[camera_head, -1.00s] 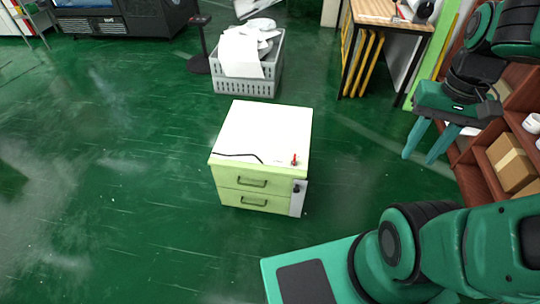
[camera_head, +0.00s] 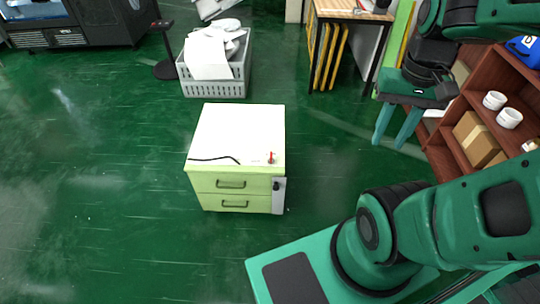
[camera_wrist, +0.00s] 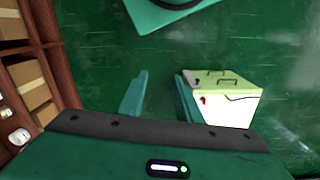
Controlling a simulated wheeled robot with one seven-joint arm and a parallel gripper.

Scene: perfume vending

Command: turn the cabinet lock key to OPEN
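The small cabinet (camera_head: 235,130) has a white top, pale green sides and two drawers with dark handles. A small red item (camera_head: 271,157), possibly the key, stands on the top near its front right corner; it also shows in the wrist view (camera_wrist: 204,100). A grey plate with a dark knob-like spot (camera_head: 278,193) is on the front right edge. Its markings are too small to read. My gripper (camera_head: 396,138) is open and empty, in the air to the right of the cabinet. In the wrist view its fingers (camera_wrist: 160,97) are apart, with the cabinet beyond the right finger.
A thin black cord (camera_head: 213,159) lies on the cabinet top. A grey crate (camera_head: 215,88) with white items stands behind. A wooden table (camera_head: 350,10) is at the back right. A brown shelf (camera_head: 480,105) with boxes and cups is at right. Green floor left of the cabinet is clear.

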